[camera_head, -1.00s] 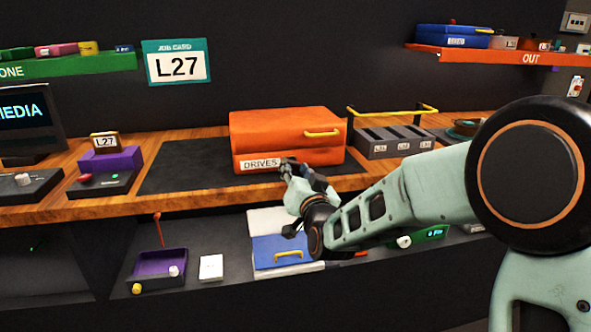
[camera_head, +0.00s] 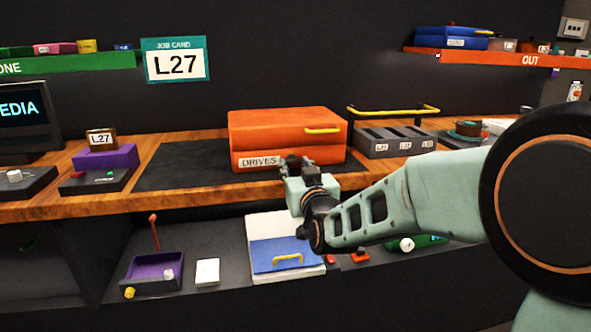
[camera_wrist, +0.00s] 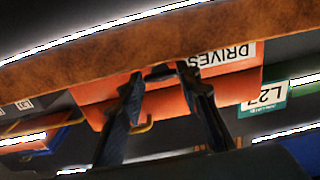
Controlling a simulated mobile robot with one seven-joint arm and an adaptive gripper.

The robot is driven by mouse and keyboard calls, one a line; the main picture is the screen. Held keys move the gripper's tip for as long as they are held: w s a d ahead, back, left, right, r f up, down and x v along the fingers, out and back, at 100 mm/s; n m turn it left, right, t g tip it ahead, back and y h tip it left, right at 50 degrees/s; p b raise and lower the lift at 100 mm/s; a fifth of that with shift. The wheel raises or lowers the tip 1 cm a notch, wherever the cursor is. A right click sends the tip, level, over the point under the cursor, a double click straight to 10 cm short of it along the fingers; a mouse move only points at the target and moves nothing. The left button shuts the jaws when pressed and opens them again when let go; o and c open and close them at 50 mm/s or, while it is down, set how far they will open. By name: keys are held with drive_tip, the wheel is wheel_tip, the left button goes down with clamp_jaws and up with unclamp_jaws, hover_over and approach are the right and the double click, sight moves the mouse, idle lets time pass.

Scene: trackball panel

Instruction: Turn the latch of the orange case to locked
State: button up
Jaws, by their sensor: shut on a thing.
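The orange case (camera_head: 275,128) lies closed on a dark mat on the wooden bench, with a white DRIVES label (camera_head: 259,162) on its front and a yellow handle (camera_head: 323,131) on top. My gripper (camera_head: 294,162) is at the case's front face, just right of the label. In the wrist view the case (camera_wrist: 232,86) appears upside down, and my fingers (camera_wrist: 160,72) close in on its front beside the label. They are shut on the small dark latch, which is mostly hidden by the fingertips. I cannot tell the latch's angle.
A grey slotted rack (camera_head: 395,142) with a yellow bar stands right of the case. The mat (camera_head: 185,165) is bare left of the case. A shelf below holds a blue case (camera_head: 287,254).

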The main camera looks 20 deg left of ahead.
drive_tip(key=o, duration=0.9)
drive_tip(key=v, duration=1.2)
drive_tip(key=shift+s, duration=0.1)
